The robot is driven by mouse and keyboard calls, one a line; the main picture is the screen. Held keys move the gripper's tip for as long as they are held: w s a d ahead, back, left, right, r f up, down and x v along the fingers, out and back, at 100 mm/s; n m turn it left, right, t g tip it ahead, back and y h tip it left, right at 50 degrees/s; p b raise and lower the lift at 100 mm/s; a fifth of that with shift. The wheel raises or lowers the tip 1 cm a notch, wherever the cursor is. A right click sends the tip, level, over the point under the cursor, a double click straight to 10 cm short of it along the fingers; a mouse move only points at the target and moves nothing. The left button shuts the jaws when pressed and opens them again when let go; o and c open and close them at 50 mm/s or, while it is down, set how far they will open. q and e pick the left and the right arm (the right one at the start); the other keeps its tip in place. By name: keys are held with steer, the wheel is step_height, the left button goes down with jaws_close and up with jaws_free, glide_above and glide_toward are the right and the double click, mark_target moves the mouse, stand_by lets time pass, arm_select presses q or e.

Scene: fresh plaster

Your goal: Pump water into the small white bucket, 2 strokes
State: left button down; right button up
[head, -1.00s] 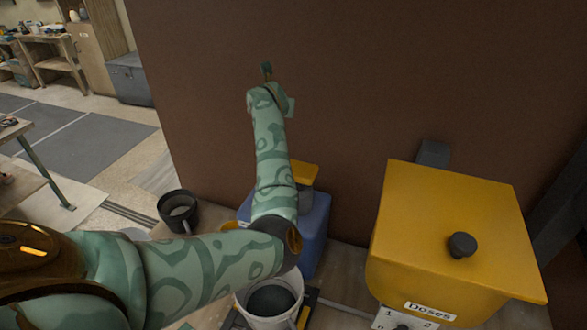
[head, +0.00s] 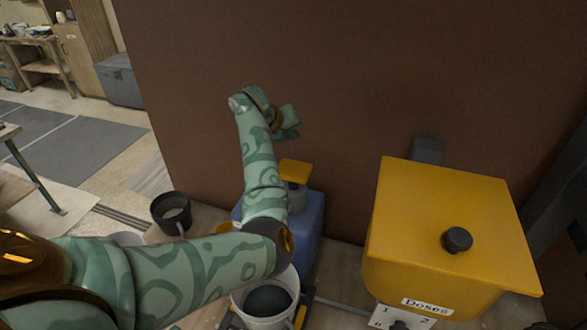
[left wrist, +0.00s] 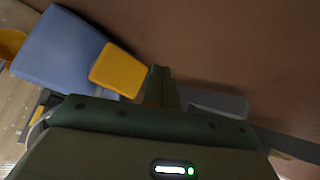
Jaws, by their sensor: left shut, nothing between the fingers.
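The small white bucket (head: 237,299) stands at the bottom of the head view, with a dark grey interior. My left forearm passes just above it. Behind it is a blue container (head: 308,235) with a yellow pump top (head: 296,170) on a grey neck, partly hidden by my arm. The blue container (left wrist: 60,50) and yellow top (left wrist: 118,70) also show in the left wrist view. My left gripper (head: 289,124) is shut and empty, raised above and behind the yellow top, apart from it. My right gripper is out of view.
A large yellow box (head: 440,220) with a black knob and a "Doses" label stands at the right. A black bucket (head: 171,212) is left of my arm. A brown wall (head: 330,70) rises close behind everything.

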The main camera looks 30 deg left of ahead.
mark_target(288, 173)
arm_select(q)
step_height(288, 173, down, 8)
steer(key=b, duration=0.4)
steer(key=shift+r, duration=0.1)
steer(key=shift+f+b, duration=0.35)
steer(key=shift+b, duration=0.2)
stand_by(1.3)
steer(key=shift+f+b, duration=0.35)
steer(key=shift+b, duration=0.15)
steer(key=shift+s+f+b, duration=0.1)
steer(key=shift+f+b, duration=1.9)
steer(key=shift+f, duration=0.4)
stand_by(2.0)
